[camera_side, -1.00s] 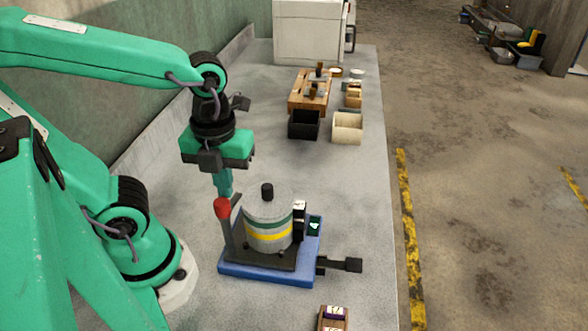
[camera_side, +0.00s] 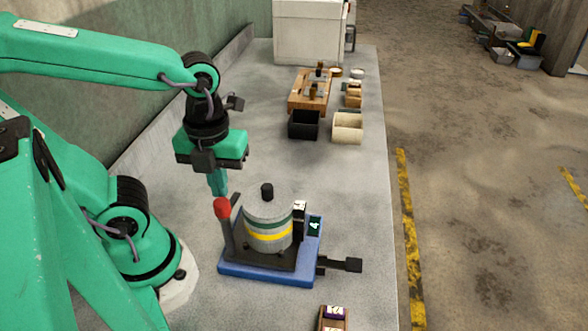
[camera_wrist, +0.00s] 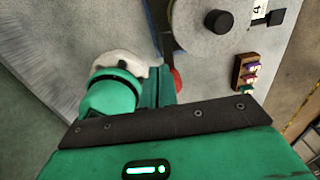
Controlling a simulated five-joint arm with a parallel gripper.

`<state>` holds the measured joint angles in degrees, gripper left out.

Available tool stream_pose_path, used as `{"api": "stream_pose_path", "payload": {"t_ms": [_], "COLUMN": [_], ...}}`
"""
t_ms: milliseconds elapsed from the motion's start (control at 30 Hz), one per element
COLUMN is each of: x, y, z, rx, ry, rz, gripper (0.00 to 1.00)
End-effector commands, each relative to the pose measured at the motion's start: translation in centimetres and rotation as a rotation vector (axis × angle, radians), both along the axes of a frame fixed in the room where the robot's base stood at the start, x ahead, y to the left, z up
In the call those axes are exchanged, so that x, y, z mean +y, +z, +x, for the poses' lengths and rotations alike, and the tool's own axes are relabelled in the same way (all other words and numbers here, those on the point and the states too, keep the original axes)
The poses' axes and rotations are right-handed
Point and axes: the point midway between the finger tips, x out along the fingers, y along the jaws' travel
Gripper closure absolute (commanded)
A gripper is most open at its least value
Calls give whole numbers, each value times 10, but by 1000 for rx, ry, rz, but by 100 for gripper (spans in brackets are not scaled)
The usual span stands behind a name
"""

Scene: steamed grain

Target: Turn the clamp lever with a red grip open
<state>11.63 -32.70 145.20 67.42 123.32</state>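The clamp lever (camera_side: 227,235) stands nearly upright at the left side of a blue-based fixture (camera_side: 265,274), its red grip (camera_side: 222,206) on top. In the wrist view the red grip (camera_wrist: 177,80) shows just right of the fingers, partly hidden by them. The fixture holds a grey round canister (camera_side: 268,226) with green and yellow bands and a black knob (camera_side: 267,191). My gripper (camera_side: 218,184) points down just above and behind the red grip, apparently apart from it. Its two teal fingers (camera_wrist: 158,86) look close together with nothing visible between them.
A black handle (camera_side: 345,265) sticks out from the fixture's right side. A wooden block with labelled pieces (camera_side: 333,318) lies in front. Black (camera_side: 304,124) and cream (camera_side: 347,128) bins and a wooden stand (camera_side: 309,92) are farther back. The bench between is clear.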

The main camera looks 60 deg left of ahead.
Motion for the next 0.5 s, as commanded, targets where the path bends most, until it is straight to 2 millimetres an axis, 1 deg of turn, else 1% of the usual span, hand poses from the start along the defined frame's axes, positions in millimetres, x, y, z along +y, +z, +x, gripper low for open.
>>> {"api": "stream_pose_path", "payload": {"t_ms": [500], "x": [7], "y": [0], "z": [3], "rx": [2], "ry": [-1], "rz": [1], "gripper": [100]}}
